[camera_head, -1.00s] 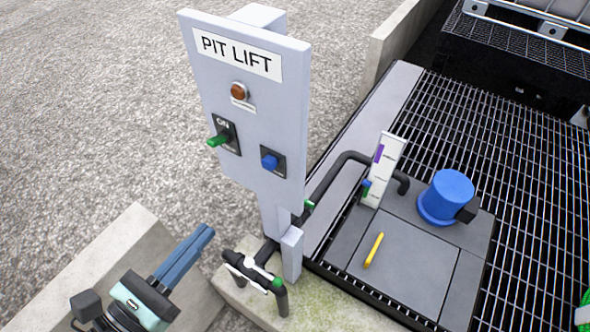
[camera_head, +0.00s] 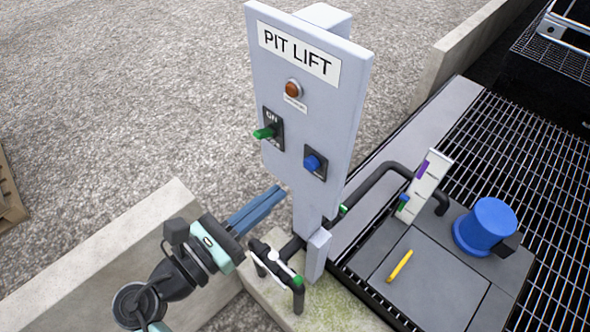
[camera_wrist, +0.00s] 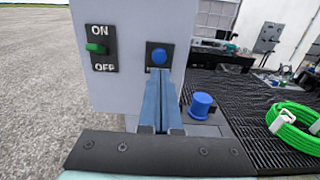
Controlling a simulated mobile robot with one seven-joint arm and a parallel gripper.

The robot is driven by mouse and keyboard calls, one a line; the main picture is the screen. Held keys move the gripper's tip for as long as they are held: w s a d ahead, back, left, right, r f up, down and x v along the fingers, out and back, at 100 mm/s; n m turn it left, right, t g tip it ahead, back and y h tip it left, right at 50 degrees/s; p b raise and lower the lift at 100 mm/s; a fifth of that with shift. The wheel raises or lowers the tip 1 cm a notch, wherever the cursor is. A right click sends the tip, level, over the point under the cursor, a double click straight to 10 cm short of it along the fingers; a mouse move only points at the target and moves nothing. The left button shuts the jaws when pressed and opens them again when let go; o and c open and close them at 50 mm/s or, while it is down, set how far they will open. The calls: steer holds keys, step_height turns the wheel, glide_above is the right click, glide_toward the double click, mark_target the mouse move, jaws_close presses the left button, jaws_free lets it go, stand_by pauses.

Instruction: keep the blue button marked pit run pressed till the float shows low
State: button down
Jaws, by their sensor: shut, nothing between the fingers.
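The blue button (camera_head: 314,164) sits on a dark plate low on the right of the grey PIT LIFT panel (camera_head: 300,110). It also shows in the wrist view (camera_wrist: 159,56), just beyond my fingertips. My gripper (camera_head: 280,192) is shut and empty, below and left of the button in the head view. I see no contact with the button. The float gauge (camera_head: 425,182) is a white upright board behind the post, with a purple mark (camera_head: 422,169) near its top and a blue-and-green piece (camera_head: 403,203) near its bottom. Its small lettering is unreadable.
A green ON/OFF switch (camera_head: 264,133) is left of the button, and an amber lamp (camera_head: 293,88) is above. Black pipework (camera_head: 272,256) stands at the post's foot. A concrete wall (camera_head: 110,265) runs under my arm. A blue pump (camera_head: 487,226) stands on the pit cover.

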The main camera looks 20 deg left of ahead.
mark_target(308, 166)
steer(key=p+x, duration=0.1)
steer(key=x, duration=0.5)
steer(key=shift+w, duration=0.1)
